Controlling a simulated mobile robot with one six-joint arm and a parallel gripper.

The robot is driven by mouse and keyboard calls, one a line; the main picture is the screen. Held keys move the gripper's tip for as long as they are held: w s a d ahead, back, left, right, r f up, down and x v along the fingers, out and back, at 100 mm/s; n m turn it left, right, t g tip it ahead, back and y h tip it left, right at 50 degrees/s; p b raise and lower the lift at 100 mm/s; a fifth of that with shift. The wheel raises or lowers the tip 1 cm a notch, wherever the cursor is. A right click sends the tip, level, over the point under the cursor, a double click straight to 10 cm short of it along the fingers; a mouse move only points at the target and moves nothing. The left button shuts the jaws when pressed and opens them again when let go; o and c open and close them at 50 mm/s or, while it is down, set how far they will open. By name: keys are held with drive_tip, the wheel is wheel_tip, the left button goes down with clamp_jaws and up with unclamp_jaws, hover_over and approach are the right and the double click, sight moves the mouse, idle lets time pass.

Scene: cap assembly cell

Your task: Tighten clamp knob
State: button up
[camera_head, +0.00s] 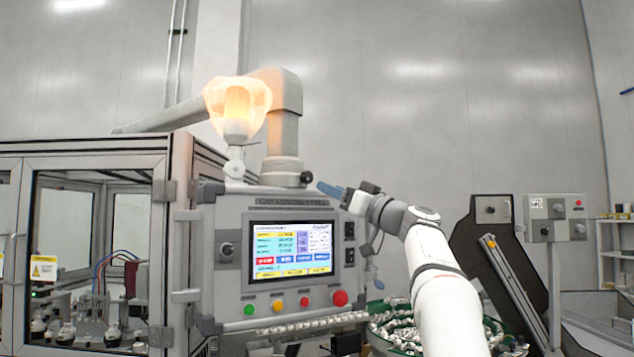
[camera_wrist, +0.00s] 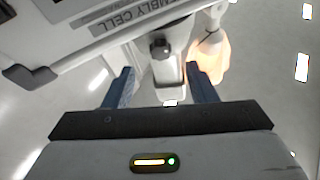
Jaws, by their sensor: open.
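The clamp knob (camera_head: 306,177) is small and black, on the collar at the foot of the thick grey support arm (camera_head: 285,110), above the control panel. In the wrist view the dark knob (camera_wrist: 160,47) shows ahead of my gripper, roughly centred between the fingers. My gripper (camera_head: 322,187) has blue fingers and points left towards the knob, just right of and slightly below it in the head view. In the wrist view my gripper (camera_wrist: 158,72) is open, with nothing between its fingertips. The fingers appear apart from the knob.
The control panel (camera_head: 213,300) with a lit screen and coloured buttons lies below the knob. A glowing orange lamp (camera_head: 238,105) stands close to its left. A glazed machine enclosure (camera_head: 95,163) is at left. A green-rimmed parts bowl (camera_head: 385,343) sits below my arm.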

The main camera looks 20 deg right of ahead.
sight(310, 180)
drive_tip(key=p+x, duration=0.3)
drive_tip(key=x, duration=0.3)
drive_tip(key=shift+r+p, duration=0.2)
drive_tip(key=shift+p, duration=0.15)
drive_tip(key=shift+w+a, duration=0.2)
drive_tip(key=shift+w, duration=0.15)
drive_tip(key=shift+c, duration=0.3)
drive_tip(key=c, duration=0.9)
drive_tip(key=shift+f, duration=0.1)
